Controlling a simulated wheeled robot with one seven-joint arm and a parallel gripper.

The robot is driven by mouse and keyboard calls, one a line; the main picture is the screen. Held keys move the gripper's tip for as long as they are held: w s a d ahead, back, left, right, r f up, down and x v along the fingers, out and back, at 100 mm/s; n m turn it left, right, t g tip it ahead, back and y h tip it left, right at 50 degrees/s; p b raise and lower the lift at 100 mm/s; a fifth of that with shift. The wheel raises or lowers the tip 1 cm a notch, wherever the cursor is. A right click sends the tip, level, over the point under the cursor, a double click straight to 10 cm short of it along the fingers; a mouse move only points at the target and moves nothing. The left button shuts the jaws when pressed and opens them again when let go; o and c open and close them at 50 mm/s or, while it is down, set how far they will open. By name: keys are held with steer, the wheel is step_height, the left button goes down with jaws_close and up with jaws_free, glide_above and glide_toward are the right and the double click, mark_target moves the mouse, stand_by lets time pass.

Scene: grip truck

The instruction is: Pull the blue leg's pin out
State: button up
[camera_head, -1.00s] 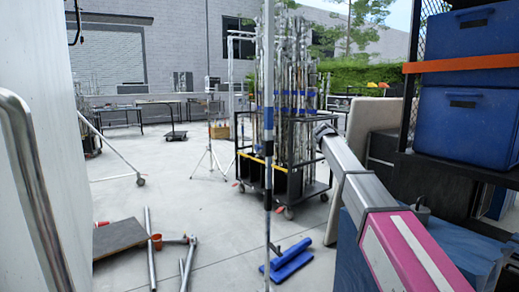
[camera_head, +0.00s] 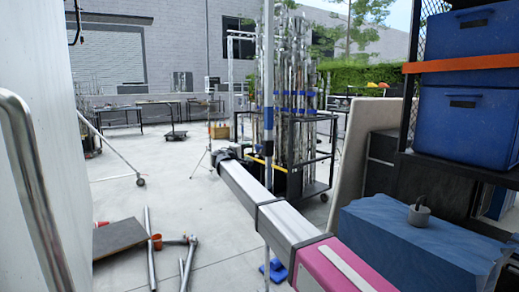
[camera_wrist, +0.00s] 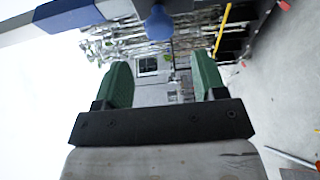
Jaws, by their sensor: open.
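An upright pole (camera_head: 268,90) with blue and white bands stands in the middle of the head view, and my arm crosses it low down. In the wrist view a pale bar with a blue section (camera_wrist: 75,13) runs across the top. A round blue knob (camera_wrist: 158,23) sticks out below that bar; I cannot tell for certain whether it is the pin. My gripper (camera_wrist: 162,78) is open and empty, with green pads apart and the knob beyond them, not between them. In the head view my gripper's end (camera_head: 224,156) is small and dark, left of the pole.
A wheeled rack of metal stands (camera_head: 290,110) is behind the pole. Pipes (camera_head: 150,245) and a board (camera_head: 119,236) lie at left. A blue block (camera_head: 400,240) and blue bins (camera_head: 465,125) are at right.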

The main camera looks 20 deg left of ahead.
mark_target(256, 148)
steer(key=x, duration=1)
steer(key=shift+w+d, duration=0.2)
steer(key=shift+w, duration=0.1)
jaws_close()
steer(key=shift+s+a, duration=0.7)
steer(key=shift+s, duration=0.25)
steer(key=shift+s+a, duration=0.7)
steer(key=shift+s, duration=0.3)
jaws_free()
steer(key=shift+s+a, duration=0.1)
steer(key=v, duration=1)
steer(key=shift+s, duration=0.35)
steer(key=shift+a, duration=0.15)
